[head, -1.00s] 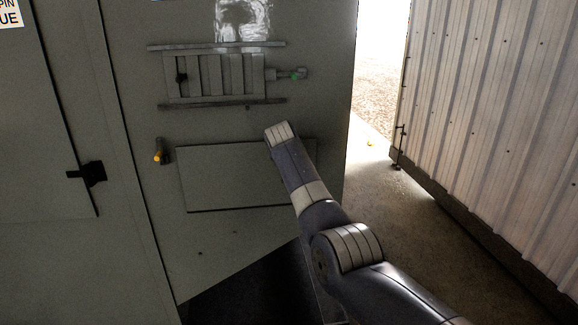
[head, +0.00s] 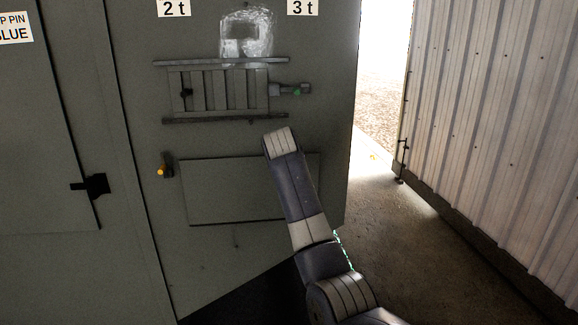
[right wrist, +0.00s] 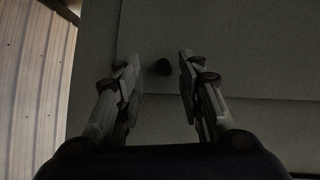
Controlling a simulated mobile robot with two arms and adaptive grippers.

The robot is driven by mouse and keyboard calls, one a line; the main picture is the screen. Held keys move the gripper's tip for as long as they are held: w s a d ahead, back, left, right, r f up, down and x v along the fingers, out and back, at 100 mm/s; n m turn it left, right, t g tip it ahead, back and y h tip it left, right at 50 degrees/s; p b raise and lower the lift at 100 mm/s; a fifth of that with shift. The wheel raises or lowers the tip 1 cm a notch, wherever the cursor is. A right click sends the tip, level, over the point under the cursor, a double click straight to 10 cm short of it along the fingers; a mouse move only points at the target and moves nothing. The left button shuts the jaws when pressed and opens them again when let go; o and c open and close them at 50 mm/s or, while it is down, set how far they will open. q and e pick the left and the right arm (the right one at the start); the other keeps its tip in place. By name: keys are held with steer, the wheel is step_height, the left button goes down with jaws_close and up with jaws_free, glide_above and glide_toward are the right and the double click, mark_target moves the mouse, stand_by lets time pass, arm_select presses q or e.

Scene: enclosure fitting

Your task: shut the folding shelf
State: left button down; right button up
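The folding shelf appears to be the flat grey panel (head: 235,190) low on the grey enclosure front in the head view. It looks close to the surface behind it; I cannot tell its exact angle. My right arm crosses its right part and hides my right gripper there. In the right wrist view my right gripper (right wrist: 160,62) is open, its two fingers apart. My left gripper is not in view.
A slatted vent with rails (head: 220,90) and a green-marked latch (head: 297,91) sits above the panel. A yellow-tipped knob (head: 163,171) is left of it. A black handle (head: 91,186) is further left. A corrugated wall (head: 490,120) stands right, with open floor between.

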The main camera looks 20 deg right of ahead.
steer(key=v, duration=0.5)
steer(key=shift+s+r, duration=0.2)
steer(key=shift+s, duration=0.05)
